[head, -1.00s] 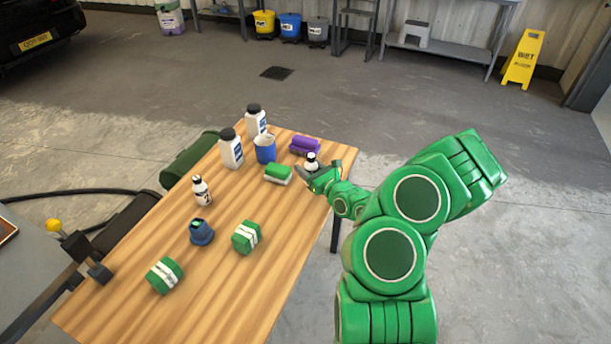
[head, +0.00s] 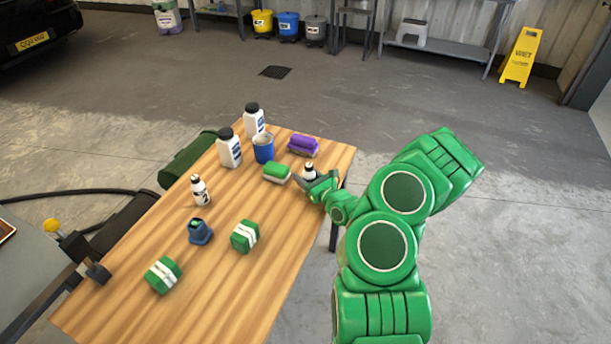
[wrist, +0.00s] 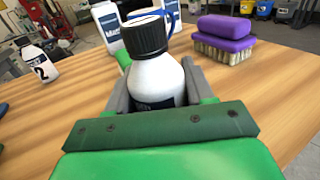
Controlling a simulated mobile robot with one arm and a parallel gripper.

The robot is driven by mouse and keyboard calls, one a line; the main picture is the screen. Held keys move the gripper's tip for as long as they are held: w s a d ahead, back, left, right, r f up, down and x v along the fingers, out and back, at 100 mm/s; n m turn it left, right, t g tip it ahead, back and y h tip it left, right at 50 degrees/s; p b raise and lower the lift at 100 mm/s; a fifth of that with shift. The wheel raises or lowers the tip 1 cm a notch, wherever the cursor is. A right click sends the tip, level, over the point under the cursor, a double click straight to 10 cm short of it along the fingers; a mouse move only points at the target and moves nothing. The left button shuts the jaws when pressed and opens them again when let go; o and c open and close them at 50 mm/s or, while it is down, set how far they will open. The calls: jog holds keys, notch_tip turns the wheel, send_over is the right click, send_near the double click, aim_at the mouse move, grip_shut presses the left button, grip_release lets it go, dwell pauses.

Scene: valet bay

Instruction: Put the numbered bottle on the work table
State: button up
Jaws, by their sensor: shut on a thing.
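My gripper (head: 306,182) is at the far right part of the wooden work table (head: 215,285). It is shut on a small white bottle with a black cap (wrist: 157,75), which is upright; it also shows in the head view (head: 309,171). Its dark label is mostly hidden by the gripper, so I cannot read a number. The bottle is at or just above the tabletop; I cannot tell if it touches. Another small white bottle with a black cap (head: 200,190) stands at the table's left side. It shows a "2" in the wrist view (wrist: 38,62).
Beyond my gripper are a green brush (head: 277,173), a purple brush (head: 303,145), a blue cup (head: 263,149) and two larger white bottles (head: 229,149) (head: 254,120). Nearer are a blue item (head: 200,231) and two green bundles (head: 245,236) (head: 163,274). The table's near right is clear.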

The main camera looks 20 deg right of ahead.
jog(key=o, duration=1.1)
jog(key=shift+f, duration=0.1)
jog(key=shift+o, duration=0.2)
